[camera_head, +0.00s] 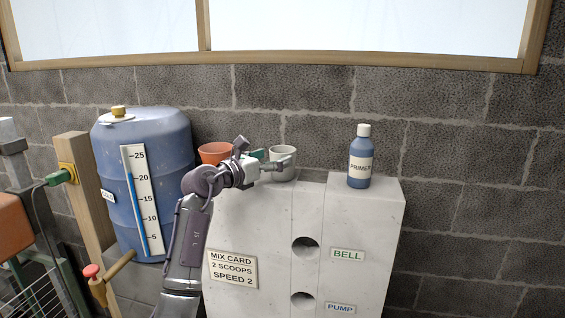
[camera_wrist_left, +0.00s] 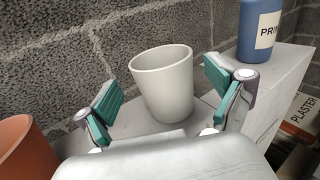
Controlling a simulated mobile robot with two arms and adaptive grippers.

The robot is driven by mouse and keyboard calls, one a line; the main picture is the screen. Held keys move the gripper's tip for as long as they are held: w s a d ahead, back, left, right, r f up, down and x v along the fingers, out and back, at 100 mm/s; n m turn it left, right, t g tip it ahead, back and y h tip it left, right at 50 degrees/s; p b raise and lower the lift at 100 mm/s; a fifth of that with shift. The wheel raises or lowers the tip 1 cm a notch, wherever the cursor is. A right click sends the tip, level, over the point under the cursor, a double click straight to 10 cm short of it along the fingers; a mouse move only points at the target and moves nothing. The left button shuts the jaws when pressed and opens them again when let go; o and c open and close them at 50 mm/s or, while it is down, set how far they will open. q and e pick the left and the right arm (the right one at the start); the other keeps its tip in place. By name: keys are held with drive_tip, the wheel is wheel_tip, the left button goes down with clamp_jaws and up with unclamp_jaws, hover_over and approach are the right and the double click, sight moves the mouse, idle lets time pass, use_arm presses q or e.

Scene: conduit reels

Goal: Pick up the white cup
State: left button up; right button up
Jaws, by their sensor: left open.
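The white cup (camera_head: 285,161) stands upright on top of the pale block (camera_head: 255,218), between an orange pot and a blue bottle. In the left wrist view the white cup (camera_wrist_left: 166,84) is ahead of the gripper, midway between the finger pads. My left gripper (camera_head: 268,160) reaches over the block from the left, just beside the cup. In the left wrist view my left gripper (camera_wrist_left: 161,95) is open, with green pads apart on either side of the cup. I cannot tell whether either pad touches it. My right gripper is not in view.
The orange pot (camera_head: 215,152) stands left of the cup, partly behind my arm. The blue primer bottle (camera_head: 360,160) stands to the right. A large blue tank (camera_head: 172,150) is at the left. A block wall (camera_head: 455,135) rises close behind. Block top between cup and bottle is clear.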

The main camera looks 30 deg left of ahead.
use_arm(q)
drive_tip(key=x, duration=0.2)
drive_tip(key=p+x, duration=0.1)
drive_tip(key=shift+w+d+p, duration=0.3)
drive_tip(key=shift+w, duration=0.05)
drive_tip(key=shift+w+d+f, duration=0.1)
drive_tip(key=shift+w+f, duration=0.05)
drive_tip(key=shift+w, duration=0.05)
drive_tip(key=shift+s, duration=0.1)
drive_tip(key=shift+c, duration=0.5)
drive_tip(key=c, duration=0.9)
drive_tip(key=shift+c, duration=0.2)
